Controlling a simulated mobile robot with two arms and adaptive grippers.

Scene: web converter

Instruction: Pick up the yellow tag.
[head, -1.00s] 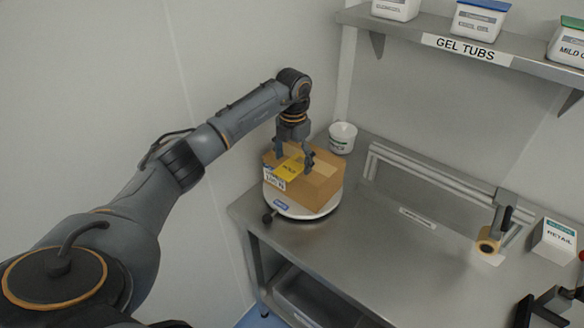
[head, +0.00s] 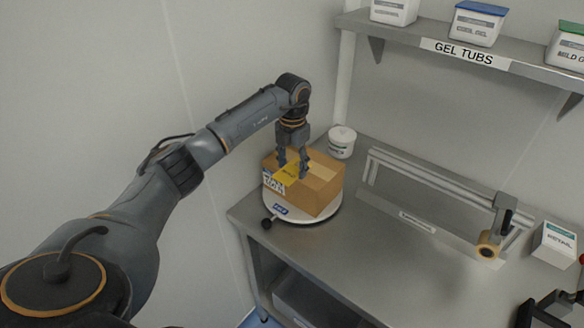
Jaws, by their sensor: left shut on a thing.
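The yellow tag (head: 289,174) lies at the top left edge of a brown cardboard box (head: 318,187), above a white printed label. The box sits on a round white turntable (head: 300,217) at the left end of the steel bench. My left gripper (head: 293,171) points down over the box, its two dark fingers either side of the tag's upper part. It is shut on the yellow tag, which still appears close against the box; the exact contact is small and partly hidden by the fingers.
A white tub (head: 341,142) stands just behind the box. A metal rail with a tape roll (head: 488,246) and a white RETAIL box (head: 554,241) are to the right. A dark device (head: 548,308) fills the lower right corner. The bench front is clear.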

